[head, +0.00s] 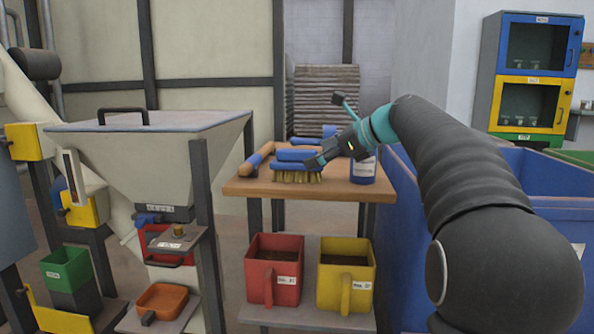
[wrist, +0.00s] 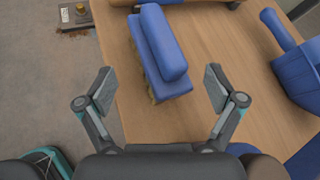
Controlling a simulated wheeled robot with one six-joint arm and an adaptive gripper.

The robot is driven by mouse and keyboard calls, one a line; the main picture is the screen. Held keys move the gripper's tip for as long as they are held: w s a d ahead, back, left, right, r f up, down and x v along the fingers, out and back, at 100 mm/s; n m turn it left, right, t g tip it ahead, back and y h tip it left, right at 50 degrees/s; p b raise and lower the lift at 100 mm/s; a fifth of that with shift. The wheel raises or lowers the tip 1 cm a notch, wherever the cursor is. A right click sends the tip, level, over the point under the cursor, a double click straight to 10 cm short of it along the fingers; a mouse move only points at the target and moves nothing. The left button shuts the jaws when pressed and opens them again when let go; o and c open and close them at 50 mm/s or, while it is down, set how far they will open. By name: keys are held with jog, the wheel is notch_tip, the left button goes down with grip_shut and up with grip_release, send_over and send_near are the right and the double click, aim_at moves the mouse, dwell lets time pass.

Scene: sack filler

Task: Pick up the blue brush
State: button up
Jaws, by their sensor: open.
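The blue brush (head: 297,163) with tan bristles lies on the small wooden table (head: 262,188), bristles down. In the wrist view the brush (wrist: 158,45) lies ahead of my gripper (wrist: 160,90), roughly between the lines of its two fingers. My gripper (head: 313,163) is open and empty. In the head view it reaches in from the right, at the brush's right end and partly in front of it. I cannot tell whether it touches the brush. The bristles are mostly hidden in the wrist view.
A wooden-handled tool (head: 257,158) lies left of the brush. A blue scoop-like item (wrist: 292,60) lies to its right in the wrist view. A blue-and-white tub (head: 363,170) stands at the table's right. Red (head: 274,270) and yellow (head: 345,275) containers stand below.

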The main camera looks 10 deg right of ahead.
aim_at(301, 162)
jog(key=shift+b+x, duration=0.65)
jog(key=shift+x, duration=2.05)
jog(key=shift+s+a, duration=0.15)
jog(key=c, duration=1.4)
